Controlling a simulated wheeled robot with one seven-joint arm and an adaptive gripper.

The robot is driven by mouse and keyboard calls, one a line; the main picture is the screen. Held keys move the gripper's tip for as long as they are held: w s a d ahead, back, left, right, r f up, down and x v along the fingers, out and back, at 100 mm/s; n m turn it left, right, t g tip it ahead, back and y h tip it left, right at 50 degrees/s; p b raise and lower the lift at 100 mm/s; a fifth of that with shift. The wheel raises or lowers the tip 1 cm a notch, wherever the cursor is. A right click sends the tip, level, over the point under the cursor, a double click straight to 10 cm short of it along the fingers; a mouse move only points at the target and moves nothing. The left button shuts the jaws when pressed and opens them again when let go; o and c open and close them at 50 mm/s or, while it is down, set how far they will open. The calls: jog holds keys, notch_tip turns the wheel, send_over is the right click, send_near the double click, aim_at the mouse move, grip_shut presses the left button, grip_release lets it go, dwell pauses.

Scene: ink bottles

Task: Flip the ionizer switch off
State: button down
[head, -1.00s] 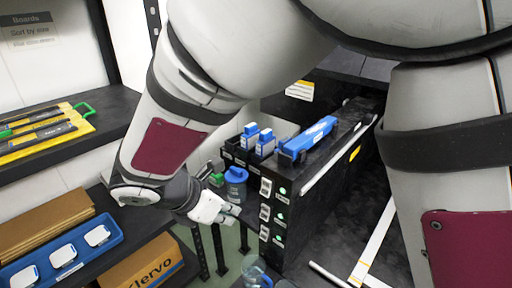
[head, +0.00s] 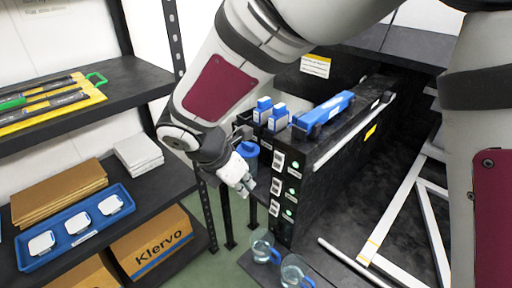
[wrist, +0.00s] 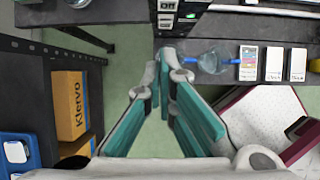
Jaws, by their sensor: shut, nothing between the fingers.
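A black cabinet (head: 318,150) carries a column of white switches on its front end: a top one (head: 278,161), a middle one (head: 275,186) and a low one (head: 273,208). Small green lights glow beside them. Their labels are too small to read, so I cannot tell which is the ionizer's or how each rocker is set. My gripper (head: 246,182) is shut and empty, just left of the panel around top-to-middle switch height, apparently not touching. In the wrist view my gripper (wrist: 166,68) points toward the switch panel (wrist: 168,12), partly cut by the top edge.
A blue-lidded jar (head: 249,152) stands behind my gripper. Clear beakers (head: 263,247) with blue handles stand below the panel. A blue tool (head: 323,112) lies on the cabinet. Shelves with a blue tray (head: 95,238) and Klervo carton (head: 152,243) are left.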

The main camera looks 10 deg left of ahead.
aim_at(276, 187)
jog(key=w+d+f+b, duration=0.2)
jog(key=w+d+f, duration=0.2)
jog(key=f, duration=0.3)
jog(key=shift+w+d+f+b, duration=0.15)
jog(key=shift+w+b, duration=0.25)
jog(key=shift+w, duration=0.35)
jog(key=shift+f, duration=0.1)
jog(key=shift+w+d+f+t+h+b, duration=0.2)
jog(key=shift+t+h+b, duration=0.15)
jog(key=shift+b, duration=0.6)
